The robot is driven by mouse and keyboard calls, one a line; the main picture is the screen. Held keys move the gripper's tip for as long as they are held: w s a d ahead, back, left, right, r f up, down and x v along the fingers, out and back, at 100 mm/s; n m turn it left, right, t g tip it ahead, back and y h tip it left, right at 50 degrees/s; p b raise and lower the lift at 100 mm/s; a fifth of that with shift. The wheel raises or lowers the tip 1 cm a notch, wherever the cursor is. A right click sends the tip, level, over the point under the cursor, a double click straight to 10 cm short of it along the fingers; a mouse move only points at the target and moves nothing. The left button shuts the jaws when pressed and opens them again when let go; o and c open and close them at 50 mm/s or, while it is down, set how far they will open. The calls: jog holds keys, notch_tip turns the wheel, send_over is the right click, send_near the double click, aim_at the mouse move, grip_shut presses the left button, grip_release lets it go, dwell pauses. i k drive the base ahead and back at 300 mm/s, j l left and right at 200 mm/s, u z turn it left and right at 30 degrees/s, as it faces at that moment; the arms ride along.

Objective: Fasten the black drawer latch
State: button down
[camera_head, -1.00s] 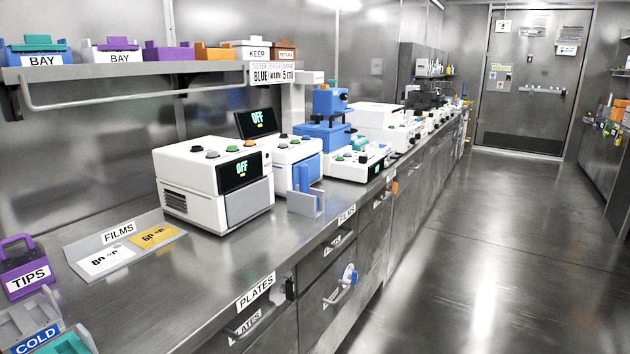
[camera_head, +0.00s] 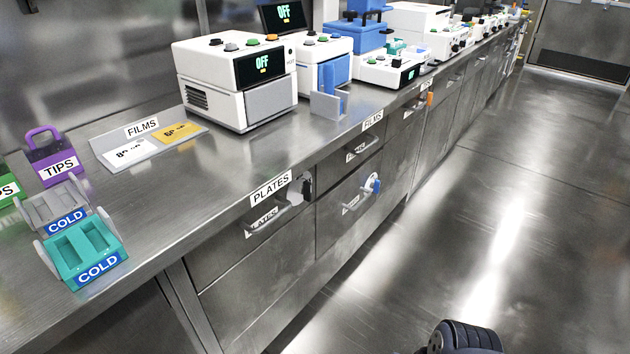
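A small black latch (camera_head: 307,187) sits on the front of the cabinet, at the right end of the PLATES drawer (camera_head: 262,238). It is small and dark in the head view, and I cannot tell whether it is fastened. The PLATES drawer looks flush with the cabinet front and has a bar handle (camera_head: 270,217). My gripper is not in view. A dark rounded part of my own body shows at the bottom edge, well to the right of the drawer.
A drawer to the right carries a blue-and-white knob (camera_head: 375,184); an orange piece (camera_head: 429,98) sits farther along. COLD racks (camera_head: 85,255), a TIPS box (camera_head: 53,163) and a FILMS tray (camera_head: 110,158) stand on the counter. The floor (camera_head: 400,270) before the cabinets is clear.

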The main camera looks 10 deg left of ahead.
aim_at(305, 189)
jog(key=i+l+u, duration=0.25)
jog(key=i+l, duration=0.45)
